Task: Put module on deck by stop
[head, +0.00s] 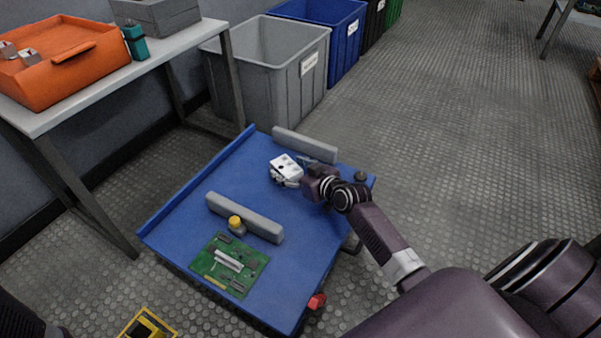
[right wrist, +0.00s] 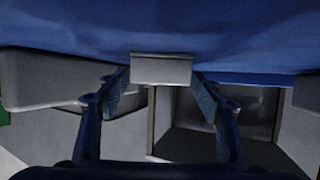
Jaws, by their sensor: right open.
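The module, a small white block with dark marks on top (head: 285,166), sits on the blue deck (head: 225,180). A long grey bar (head: 305,145) lies behind it and another (head: 243,217) in front; I cannot tell which one is the stop. My right gripper (head: 304,170) is low over the deck at the module's right side. In the right wrist view its open fingers (right wrist: 163,98) stand on either side of a pale grey block (right wrist: 162,69), probably the module, with a gap at each finger. My left gripper is not in view.
A table with an orange bin (head: 62,60) stands left; grey (head: 285,80) and blue (head: 335,30) bins stand behind.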

